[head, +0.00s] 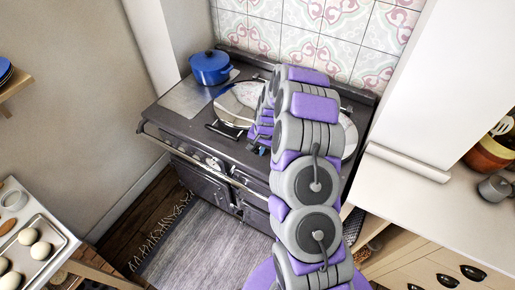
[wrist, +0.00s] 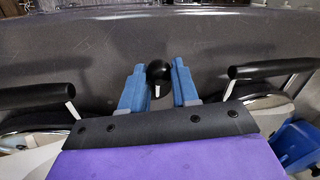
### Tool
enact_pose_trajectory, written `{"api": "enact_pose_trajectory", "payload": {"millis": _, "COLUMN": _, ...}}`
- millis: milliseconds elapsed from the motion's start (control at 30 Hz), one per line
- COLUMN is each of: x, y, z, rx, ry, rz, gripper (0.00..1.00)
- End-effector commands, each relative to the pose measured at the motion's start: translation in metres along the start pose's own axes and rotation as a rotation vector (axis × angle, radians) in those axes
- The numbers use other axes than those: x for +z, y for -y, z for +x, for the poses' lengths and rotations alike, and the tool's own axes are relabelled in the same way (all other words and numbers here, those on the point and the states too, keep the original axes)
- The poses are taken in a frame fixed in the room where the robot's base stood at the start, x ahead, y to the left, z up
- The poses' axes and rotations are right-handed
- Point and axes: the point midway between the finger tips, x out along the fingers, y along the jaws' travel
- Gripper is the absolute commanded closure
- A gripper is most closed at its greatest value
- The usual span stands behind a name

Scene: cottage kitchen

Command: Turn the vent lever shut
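The fingers stand apart by about the knob's width. I cannot tell whether they touch it. The rest of the lever is mostly hidden. In the head view my arm reaches over the dark range stove (head: 190,130) and hides the knob; the blue fingers barely show.
Black bar handles stand left (wrist: 38,96) and right (wrist: 272,69) of my gripper, above shiny round lids. A blue pot (head: 210,67) stands at the stove's back left. A white counter (head: 425,205) is to the right, and a tray of pale round items (head: 58,240) is at lower left.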

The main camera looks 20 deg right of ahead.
Motion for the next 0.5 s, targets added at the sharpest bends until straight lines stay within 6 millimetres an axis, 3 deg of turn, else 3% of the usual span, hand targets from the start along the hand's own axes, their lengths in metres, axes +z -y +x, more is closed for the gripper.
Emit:
{"api": "enact_pose_trajectory", "payload": {"millis": 233, "x": -0.0003, "y": 0.0004, "z": -0.0006, "rx": -0.001, "ry": -0.002, "rz": -0.001, "gripper": 0.47}}
{"api": "enact_pose_trajectory", "payload": {"millis": 500, "x": 0.0, "y": 0.0, "z": -0.0012, "rx": 0.0, "ry": -0.001, "rz": -0.001, "gripper": 0.46}}
